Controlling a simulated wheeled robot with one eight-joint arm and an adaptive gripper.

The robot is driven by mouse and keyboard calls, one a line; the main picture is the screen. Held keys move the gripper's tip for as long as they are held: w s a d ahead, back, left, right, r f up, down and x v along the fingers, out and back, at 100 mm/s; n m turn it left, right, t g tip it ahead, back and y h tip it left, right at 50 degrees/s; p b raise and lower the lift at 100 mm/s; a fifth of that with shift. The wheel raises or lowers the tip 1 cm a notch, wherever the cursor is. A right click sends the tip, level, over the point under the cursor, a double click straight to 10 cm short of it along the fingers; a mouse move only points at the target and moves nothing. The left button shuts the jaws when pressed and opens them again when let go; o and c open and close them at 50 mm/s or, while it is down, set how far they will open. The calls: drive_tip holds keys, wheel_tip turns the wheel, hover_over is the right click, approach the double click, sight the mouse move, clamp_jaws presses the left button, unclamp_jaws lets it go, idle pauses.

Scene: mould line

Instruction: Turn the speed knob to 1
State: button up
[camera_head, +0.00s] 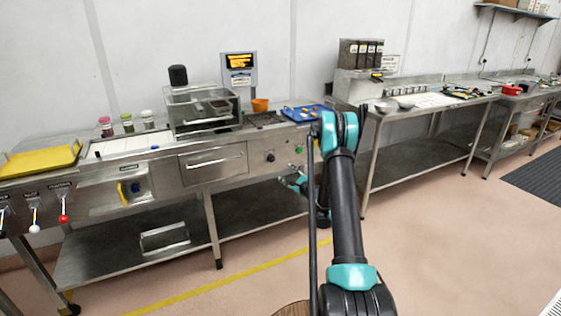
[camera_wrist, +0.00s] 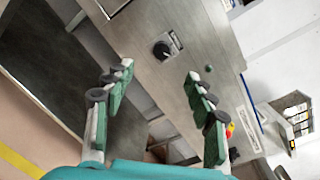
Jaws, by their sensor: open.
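The speed knob appears to be the black round knob (camera_wrist: 162,49) on a small plate on the steel front panel, ahead of my gripper in the wrist view. In the head view a black knob (camera_head: 270,157) sits on the panel at the right end of the line. My gripper (camera_wrist: 160,82) is open and empty, its two green fingers spread on either side below the knob, apart from it. In the head view my gripper (camera_head: 296,181) is partly hidden by my arm. The knob's markings are too small to read.
A green button (camera_head: 299,150) sits right of the knob. A red and yellow control (camera_wrist: 229,129) shows near the right finger. A drawer with a handle (camera_head: 212,161) is left of the knob. A blue tray (camera_head: 306,113) lies on top. The floor in front is clear.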

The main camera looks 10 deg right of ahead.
drive_tip(key=d+f, duration=0.1)
approach(272, 159)
drive_tip(key=shift+m, duration=0.4)
drive_tip(key=x, duration=0.9)
drive_tip(key=shift+s, duration=0.1)
drive_tip(key=c, duration=1.2)
